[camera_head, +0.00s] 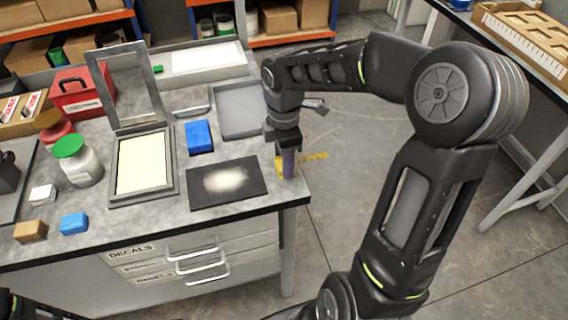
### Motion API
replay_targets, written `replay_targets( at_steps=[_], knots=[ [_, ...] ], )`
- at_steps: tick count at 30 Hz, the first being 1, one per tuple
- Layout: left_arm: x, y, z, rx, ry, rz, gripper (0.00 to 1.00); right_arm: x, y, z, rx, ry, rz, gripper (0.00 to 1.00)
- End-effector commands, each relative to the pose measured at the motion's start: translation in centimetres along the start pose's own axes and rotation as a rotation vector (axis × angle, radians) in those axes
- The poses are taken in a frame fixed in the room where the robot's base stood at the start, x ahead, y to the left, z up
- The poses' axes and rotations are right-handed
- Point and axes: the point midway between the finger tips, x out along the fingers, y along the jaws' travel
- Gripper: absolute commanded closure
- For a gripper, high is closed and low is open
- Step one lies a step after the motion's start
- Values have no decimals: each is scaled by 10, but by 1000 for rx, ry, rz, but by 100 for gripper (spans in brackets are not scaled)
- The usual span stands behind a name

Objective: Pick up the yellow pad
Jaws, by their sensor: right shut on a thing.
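My right gripper (287,165) points down at the right end of the workbench, just right of the black mat. It is shut on the yellow pad (279,167), which shows as a small yellow patch beside the greyish-purple finger. The finger and wrist hide most of the pad. I cannot tell whether the pad touches the bench top. My left gripper is out of view; only a dark piece of my left arm shows in the bottom left corner.
The black mat (205,192) with a whitish patch lies left of the gripper. A blue block (199,136), a grey tray (229,124) and a framed cream panel (144,166) are nearby. A green-lidded jar (81,166) stands further left. Open floor (345,200) lies right of the bench.

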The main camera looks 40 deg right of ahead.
Motion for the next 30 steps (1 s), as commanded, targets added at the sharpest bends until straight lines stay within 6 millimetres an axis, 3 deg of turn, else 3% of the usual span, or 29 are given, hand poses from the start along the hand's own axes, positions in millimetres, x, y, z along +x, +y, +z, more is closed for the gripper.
replay_targets(
  at_steps=[8,21,30],
  knots=[
    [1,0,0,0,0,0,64,-13,1,0,1,0,4,90],
    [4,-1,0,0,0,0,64,-90,1,0,0,1,3,90],
    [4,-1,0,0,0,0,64,-100,0,0,0,0,0,90]
  ],
)
